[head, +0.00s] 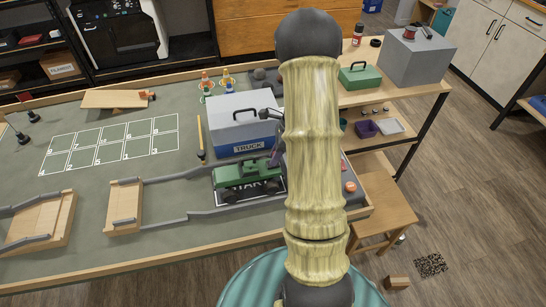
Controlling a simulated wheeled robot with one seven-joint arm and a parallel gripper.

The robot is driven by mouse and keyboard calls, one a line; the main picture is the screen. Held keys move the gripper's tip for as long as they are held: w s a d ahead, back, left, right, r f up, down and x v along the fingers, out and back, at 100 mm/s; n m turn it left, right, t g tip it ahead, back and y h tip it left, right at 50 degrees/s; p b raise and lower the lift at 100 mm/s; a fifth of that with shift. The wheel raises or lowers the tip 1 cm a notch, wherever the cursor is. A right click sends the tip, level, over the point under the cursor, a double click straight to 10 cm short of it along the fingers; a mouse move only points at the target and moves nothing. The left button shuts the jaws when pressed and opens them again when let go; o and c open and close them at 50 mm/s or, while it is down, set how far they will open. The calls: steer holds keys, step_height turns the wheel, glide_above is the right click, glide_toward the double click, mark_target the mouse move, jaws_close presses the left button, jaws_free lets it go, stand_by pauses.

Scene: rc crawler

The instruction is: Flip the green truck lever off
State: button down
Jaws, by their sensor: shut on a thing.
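The green truck (246,178) stands on the dark start pad (228,196) on the table, with its dark wheels showing. My arm rises in front of its right end. A small part of my gripper (277,158) shows at the truck's upper right, beside the arm. The gripper is shut on a small part there, apparently the truck's lever. The lever itself and most of the gripper are hidden behind my arm, so I cannot tell the lever's position.
A grey box with a blue TRUCK label (249,147) stands right behind the truck. Grey rails and a wooden ramp (124,205) lie to the left. Cones (227,80) stand farther back. A green toolbox (359,76) and a grey block (418,55) stand at the right.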

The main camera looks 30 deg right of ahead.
steer(key=shift+s+d+f+t+y, duration=0.1)
steer(key=shift+d+t+y, duration=0.1)
steer(key=shift+y, duration=0.5)
steer(key=shift+d+f+t+y, duration=0.1)
steer(key=shift+d+t+y, duration=0.1)
steer(key=shift+y, duration=0.5)
steer(key=c, duration=1.3)
jaws_free()
steer(key=shift+r, duration=0.15)
steer(key=v, duration=1.7)
steer(key=shift+d, duration=0.15)
